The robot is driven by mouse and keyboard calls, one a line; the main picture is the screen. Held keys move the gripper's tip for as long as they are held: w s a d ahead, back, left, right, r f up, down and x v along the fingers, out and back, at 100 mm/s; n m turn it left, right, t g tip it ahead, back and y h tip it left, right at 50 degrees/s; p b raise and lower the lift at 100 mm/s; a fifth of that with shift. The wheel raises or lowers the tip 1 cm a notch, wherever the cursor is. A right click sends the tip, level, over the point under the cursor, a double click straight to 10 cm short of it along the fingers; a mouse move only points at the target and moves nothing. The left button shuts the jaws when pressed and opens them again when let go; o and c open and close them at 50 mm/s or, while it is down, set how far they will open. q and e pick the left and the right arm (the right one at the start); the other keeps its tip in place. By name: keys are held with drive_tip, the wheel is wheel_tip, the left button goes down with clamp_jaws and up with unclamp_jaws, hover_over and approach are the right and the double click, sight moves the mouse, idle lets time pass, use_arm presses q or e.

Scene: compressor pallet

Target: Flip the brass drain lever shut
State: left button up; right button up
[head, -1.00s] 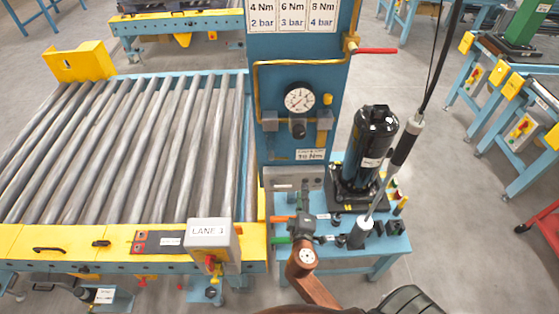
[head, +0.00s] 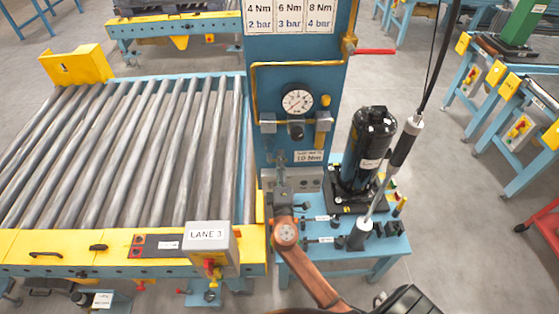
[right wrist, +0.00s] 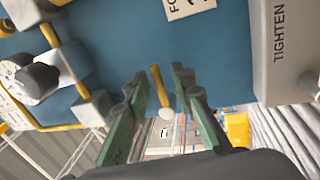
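The brass lever (right wrist: 156,84), a short bar with a pale rounded end, stands out from the blue panel in the right wrist view. It lies between the two green-padded fingers of my right gripper (right wrist: 162,90), with a visible gap to the fingers. In the head view my right gripper (head: 280,172) is at the lower left of the blue panel, below the gauge, and covers most of the lever there. The right gripper is open, and I see no firm contact with the lever. My left gripper is not in view.
The blue panel (head: 290,80) carries a round gauge (head: 297,102) and brass piping. A grey plate marked TIGHTEN (right wrist: 285,60) is close to the right gripper. A black canister (head: 372,140) stands to the right. The roller conveyor (head: 130,150) with a LANE 3 box (head: 208,240) is left.

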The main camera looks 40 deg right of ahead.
clamp_jaws()
idle(0.3)
drive_tip(key=shift+r+n, duration=0.15)
drive_tip(key=shift+n, duration=0.35)
unclamp_jaws()
drive_tip(key=v, duration=1.2)
drive_tip(key=shift+d, duration=0.2)
drive_tip(key=shift+s+d, duration=0.1)
